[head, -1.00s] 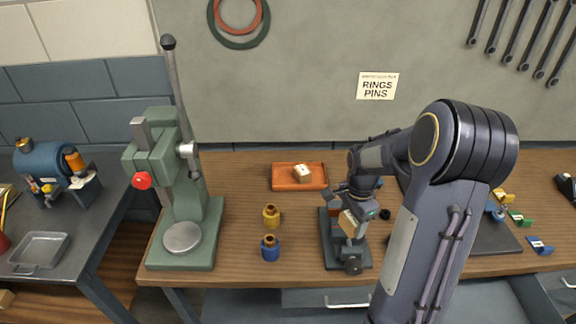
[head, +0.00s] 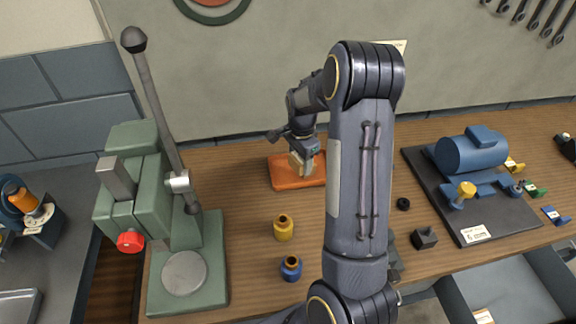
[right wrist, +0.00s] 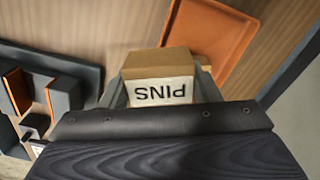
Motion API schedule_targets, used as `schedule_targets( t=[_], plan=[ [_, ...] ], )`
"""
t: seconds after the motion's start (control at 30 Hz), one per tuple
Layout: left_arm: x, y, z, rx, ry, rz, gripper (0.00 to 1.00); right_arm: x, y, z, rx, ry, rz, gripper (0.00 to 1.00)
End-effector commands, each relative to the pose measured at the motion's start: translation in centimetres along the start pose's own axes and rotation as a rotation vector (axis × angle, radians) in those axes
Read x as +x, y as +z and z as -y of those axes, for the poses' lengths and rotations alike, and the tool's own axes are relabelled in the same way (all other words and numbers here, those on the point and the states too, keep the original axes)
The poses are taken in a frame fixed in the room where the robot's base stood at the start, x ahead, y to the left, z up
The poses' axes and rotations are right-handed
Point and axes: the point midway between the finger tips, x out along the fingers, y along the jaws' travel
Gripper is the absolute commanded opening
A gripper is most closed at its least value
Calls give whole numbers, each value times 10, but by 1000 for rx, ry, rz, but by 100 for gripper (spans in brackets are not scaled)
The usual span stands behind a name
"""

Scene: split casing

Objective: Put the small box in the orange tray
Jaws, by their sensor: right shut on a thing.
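The small box is a tan carton whose label reads PINS, upside down in the right wrist view (right wrist: 159,78). My right gripper (head: 301,168) is shut on it, with a finger on each side. In the head view the held box (head: 296,165) appears over the orange tray (head: 284,182). The tray also shows in the right wrist view (right wrist: 232,50), just beyond the box. I cannot tell whether the box touches the tray. The gripper and arm hide part of the tray. My left gripper is out of view.
A yellow bottle (head: 283,228) and a blue bottle (head: 291,268) stand in front of the tray. A green press (head: 150,200) stands at left. A blue machine (head: 470,153) sits on a dark plate at right. My right arm covers the bench's middle.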

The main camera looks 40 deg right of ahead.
Motion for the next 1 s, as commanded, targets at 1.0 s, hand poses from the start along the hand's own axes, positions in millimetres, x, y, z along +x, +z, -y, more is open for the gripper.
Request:
schedule_targets(
  t=[1.0],
  plan=[
    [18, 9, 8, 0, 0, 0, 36, 99, -4, 72, 0, -1, 0, 26]
  ],
)
